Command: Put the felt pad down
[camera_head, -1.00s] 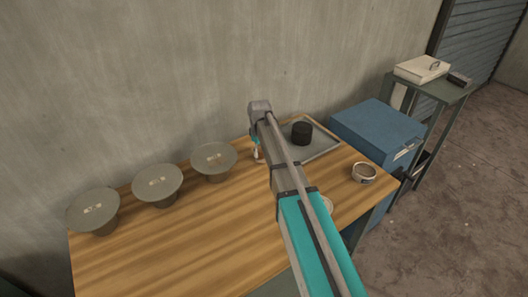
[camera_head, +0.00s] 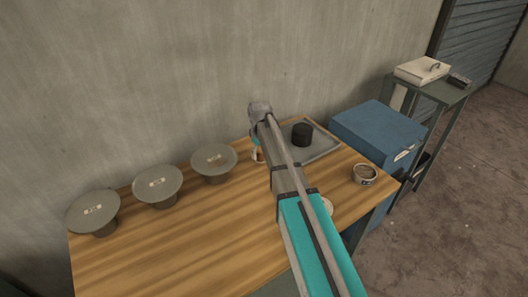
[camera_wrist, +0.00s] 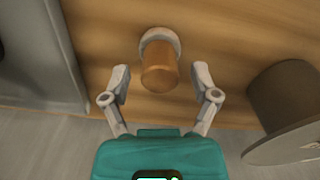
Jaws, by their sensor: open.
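The felt pad (camera_wrist: 173,42) is a pale round disc with an orange-brown cylindrical handle (camera_wrist: 160,77). In the wrist view it stands on the wooden table, handle pointing up toward the camera. My gripper (camera_wrist: 161,72) is open, with one finger on each side of the handle and a gap on both sides. In the head view, my arm hides most of this spot. A small orange and white bit of the pad (camera_head: 257,156) shows beside my wrist, near the table's back edge.
Three grey round-topped stands (camera_head: 214,159) are in a row at left on the table (camera_head: 180,235). A grey tray (camera_head: 325,145) with a black cylinder (camera_head: 302,133) lies right of my wrist. A small round tin (camera_head: 364,174) sits near the right edge. The table's front left is clear.

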